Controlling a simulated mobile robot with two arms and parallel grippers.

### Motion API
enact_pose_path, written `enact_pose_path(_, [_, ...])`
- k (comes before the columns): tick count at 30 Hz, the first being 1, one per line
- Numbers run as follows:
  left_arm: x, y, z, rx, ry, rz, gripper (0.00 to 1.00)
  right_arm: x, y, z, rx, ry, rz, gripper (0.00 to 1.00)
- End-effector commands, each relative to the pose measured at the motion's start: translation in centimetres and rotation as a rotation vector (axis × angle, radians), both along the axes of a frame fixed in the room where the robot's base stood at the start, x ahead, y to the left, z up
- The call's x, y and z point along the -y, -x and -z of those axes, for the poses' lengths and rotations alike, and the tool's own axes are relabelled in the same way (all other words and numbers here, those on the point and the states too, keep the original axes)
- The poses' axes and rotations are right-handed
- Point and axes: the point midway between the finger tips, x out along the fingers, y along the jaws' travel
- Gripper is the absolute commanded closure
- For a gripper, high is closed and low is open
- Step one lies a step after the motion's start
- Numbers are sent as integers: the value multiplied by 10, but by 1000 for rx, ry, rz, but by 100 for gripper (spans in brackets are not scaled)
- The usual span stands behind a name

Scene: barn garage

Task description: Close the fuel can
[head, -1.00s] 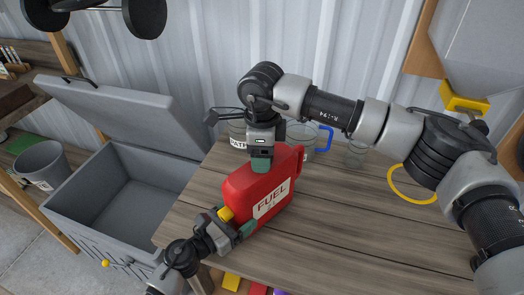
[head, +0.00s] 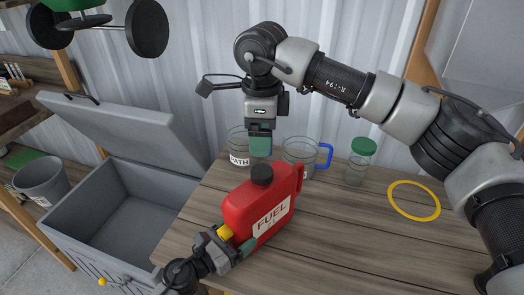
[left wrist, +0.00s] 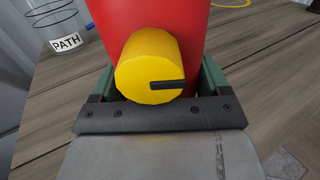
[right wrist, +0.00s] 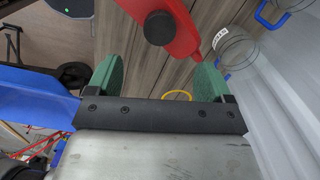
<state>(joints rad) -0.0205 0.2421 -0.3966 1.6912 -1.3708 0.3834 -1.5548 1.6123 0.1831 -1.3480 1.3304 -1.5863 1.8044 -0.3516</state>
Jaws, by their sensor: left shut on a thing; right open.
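The red fuel can (head: 262,205) stands on the wooden table with its FUEL label showing. A black cap (head: 261,175) sits on its top opening; the cap also shows in the right wrist view (right wrist: 159,28). A yellow cylindrical part (left wrist: 150,68) with a dark slot sticks out of its near side. My left gripper (head: 233,242) is shut on the can's lower near end, with its green fingers on either side in the left wrist view. My right gripper (head: 260,148) is open and empty, pointing down above and just behind the cap, apart from it.
A PATH-labelled glass (head: 238,158), a blue-handled clear mug (head: 300,152) and a green-lidded jar (head: 358,165) stand behind the can. A yellow ring (head: 414,216) lies to the right. An open grey chest (head: 125,212) stands left of the table. The table's right front is clear.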

Motion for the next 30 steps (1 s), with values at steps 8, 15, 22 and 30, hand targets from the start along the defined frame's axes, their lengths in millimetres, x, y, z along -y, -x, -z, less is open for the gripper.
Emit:
enact_pose_path(8, [0, 0, 0, 0, 0, 0, 90, 0, 0, -17, 0, 0, -1, 18])
enact_pose_path(15, [0, 0, 0, 0, 0, 0, 18, 0, 0, -17, 0, 0, -1, 18])
enact_pose_path(22, [0, 0, 0, 0, 0, 0, 0, 0, 0, -16, 0, 0, 0, 18])
enact_pose_path(30, [-10, 10, 3, -1, -1, -1, 0, 0, 0, -12, 0, 0, 0, 18])
